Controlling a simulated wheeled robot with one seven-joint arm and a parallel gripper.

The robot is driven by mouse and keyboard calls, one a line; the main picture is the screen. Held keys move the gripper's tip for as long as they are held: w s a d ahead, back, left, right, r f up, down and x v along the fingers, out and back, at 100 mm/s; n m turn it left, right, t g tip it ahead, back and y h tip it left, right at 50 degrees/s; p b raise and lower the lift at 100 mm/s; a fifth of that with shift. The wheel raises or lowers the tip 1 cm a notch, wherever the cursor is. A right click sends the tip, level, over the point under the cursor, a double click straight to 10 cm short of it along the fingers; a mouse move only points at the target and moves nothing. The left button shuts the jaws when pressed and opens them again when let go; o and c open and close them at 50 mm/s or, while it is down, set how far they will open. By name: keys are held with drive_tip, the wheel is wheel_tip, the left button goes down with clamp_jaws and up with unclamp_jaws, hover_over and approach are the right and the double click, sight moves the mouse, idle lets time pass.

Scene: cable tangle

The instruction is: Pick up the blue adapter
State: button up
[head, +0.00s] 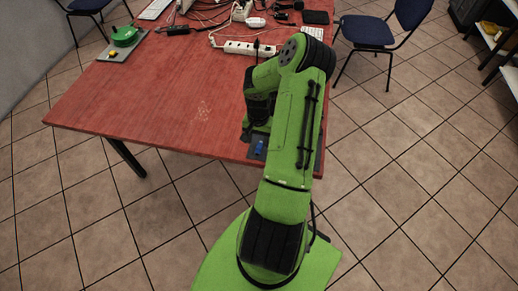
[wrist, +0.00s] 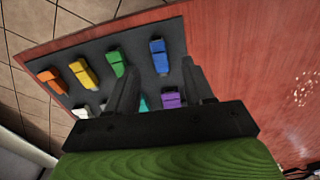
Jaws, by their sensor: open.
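The blue adapter (wrist: 158,56) sits on a dark grey board (wrist: 90,90) in the wrist view, at the board's upper right. It also shows in the head view (head: 259,148) near the table's front right corner. My gripper (wrist: 160,68) is open and empty. In the wrist view its two dark fingers point toward the board, and the blue adapter appears between and just beyond the fingertips. I cannot tell how high the fingers are above it. My arm hides most of the board in the head view.
Green (wrist: 117,62), yellow (wrist: 83,71), orange (wrist: 52,82) and purple (wrist: 171,99) adapters stand close by on the board. Teal and white ones are partly hidden. A power strip (head: 249,47) and cables lie at the table's back. The red table's (head: 150,100) middle is clear.

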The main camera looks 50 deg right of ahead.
sight(258, 149)
wheel_tip(258, 149, down, 5)
drive_tip(key=shift+a+r, duration=0.1)
drive_tip(key=shift+c, duration=0.3)
clamp_jaws()
